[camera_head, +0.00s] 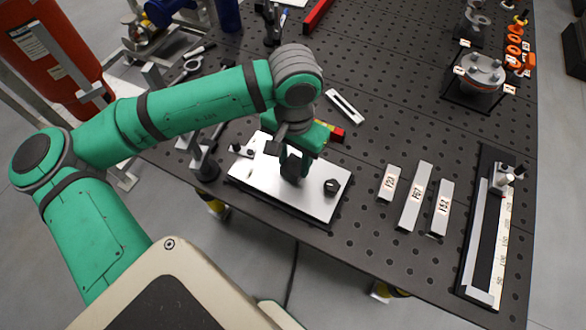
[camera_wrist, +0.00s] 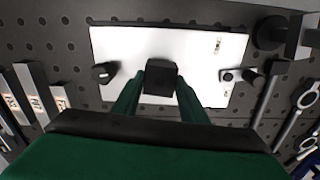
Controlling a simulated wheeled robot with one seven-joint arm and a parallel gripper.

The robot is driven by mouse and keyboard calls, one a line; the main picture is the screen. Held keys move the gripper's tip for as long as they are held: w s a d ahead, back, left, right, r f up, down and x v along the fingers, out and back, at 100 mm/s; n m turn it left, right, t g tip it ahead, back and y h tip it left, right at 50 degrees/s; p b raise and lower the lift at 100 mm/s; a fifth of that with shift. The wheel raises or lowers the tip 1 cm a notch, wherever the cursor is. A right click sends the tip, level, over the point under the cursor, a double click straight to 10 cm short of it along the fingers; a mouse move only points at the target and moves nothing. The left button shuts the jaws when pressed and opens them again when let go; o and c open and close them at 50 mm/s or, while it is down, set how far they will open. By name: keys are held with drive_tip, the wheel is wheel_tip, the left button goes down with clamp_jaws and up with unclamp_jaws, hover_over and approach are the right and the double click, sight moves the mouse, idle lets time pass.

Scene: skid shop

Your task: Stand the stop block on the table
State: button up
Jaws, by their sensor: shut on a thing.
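The stop block appears to be the dark block (camera_wrist: 160,76) between my two fingers in the wrist view. My gripper (camera_wrist: 160,92) is shut on it, one green finger on each side. In the head view my gripper (camera_head: 293,163) points down over the white plate (camera_head: 262,187) on the perforated black table (camera_head: 390,118). The lower end of the block is hidden, so I cannot tell whether it touches the plate or hangs above it.
A black knob (camera_head: 331,187) stands on the plate's right end, and a small clamp (camera_head: 242,150) is at its left. Three labelled bars (camera_head: 414,196) and a long scale fixture (camera_head: 487,235) lie to the right. A flanged part (camera_head: 483,72) stands at the back right.

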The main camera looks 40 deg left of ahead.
sight(294, 164)
drive_tip(key=shift+r, duration=2.4)
